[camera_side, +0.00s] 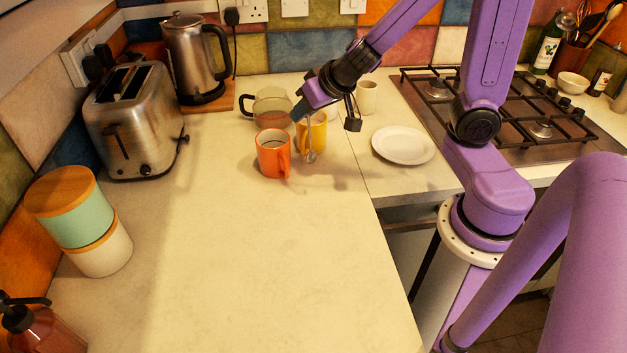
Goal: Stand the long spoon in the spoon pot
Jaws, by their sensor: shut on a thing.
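My gripper (303,112) is over the group of mugs at the back of the counter, shut on the upper end of a long metal spoon (309,140). The spoon hangs nearly upright with its bowl down. It shows in front of the yellow mug (319,136), and its bowl shows near the foot of that mug. I cannot tell whether it touches the mug or the counter. An orange mug (270,157) stands just left of the spoon. A brown pot (568,58) holding several utensils stands at the far right back. I cannot tell which vessel is the spoon pot.
A glass jug (271,106) stands behind the orange mug, and a cream cup (366,98) stands behind right. A white plate (403,146) lies right, before the hob (520,125). A toaster (137,120) and kettle (190,60) stand left. The front counter is clear.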

